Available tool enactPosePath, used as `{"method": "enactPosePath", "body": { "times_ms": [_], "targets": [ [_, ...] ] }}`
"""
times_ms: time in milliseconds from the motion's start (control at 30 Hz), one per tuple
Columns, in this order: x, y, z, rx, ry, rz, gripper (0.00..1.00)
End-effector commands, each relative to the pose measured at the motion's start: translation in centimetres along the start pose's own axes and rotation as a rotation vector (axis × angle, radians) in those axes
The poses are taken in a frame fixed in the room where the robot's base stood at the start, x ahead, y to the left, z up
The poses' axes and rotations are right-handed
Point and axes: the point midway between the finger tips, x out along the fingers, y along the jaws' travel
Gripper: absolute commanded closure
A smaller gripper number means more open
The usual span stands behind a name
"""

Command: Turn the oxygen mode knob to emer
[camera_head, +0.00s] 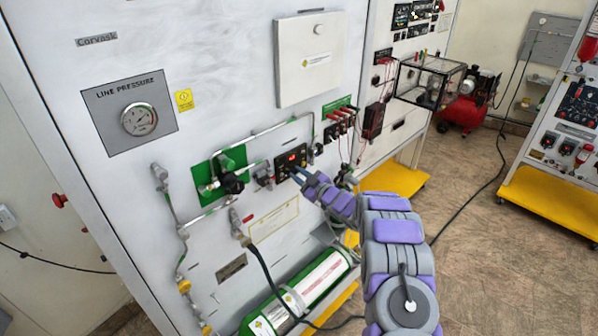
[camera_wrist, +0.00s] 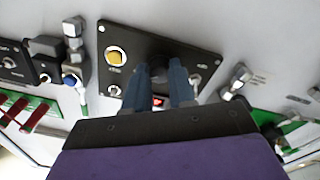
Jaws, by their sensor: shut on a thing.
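The small black control panel (camera_head: 291,158) with a red display is on the white trainer wall in the head view. It also shows in the wrist view (camera_wrist: 130,43), with a yellow button on it. A black knob (camera_wrist: 159,64) sits near the middle of the panel. My gripper (camera_wrist: 164,75) reaches the panel with its two blue-grey fingers on either side of the knob, shut on it. In the head view my gripper (camera_head: 294,176) touches the panel's lower part and hides the knob. The knob's setting and the labels cannot be read.
A green plate with a black valve knob (camera_head: 231,183) and piping is left of the panel. Green connectors with red plugs (camera_head: 340,115) are above right. A green and white cylinder (camera_head: 314,283) lies below. A hose (camera_head: 262,262) hangs nearby. Open floor lies to the right.

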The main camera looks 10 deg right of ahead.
Motion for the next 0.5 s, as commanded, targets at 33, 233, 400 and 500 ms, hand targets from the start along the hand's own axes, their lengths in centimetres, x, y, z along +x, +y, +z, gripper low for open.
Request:
{"method": "enactPosePath", "body": {
  "times_ms": [33, 233, 400, 500],
  "targets": [
    [-0.16, -0.39, 0.54, 0.022, -0.013, -0.005, 1.0],
    [-0.15, -0.44, 0.57, 0.066, -0.014, -0.004, 1.0],
    [-0.15, -0.47, 0.6, 0.077, -0.014, -0.003, 1.0],
    [-0.15, -0.48, 0.6, 0.078, -0.014, -0.003, 1.0]
  ]
}}
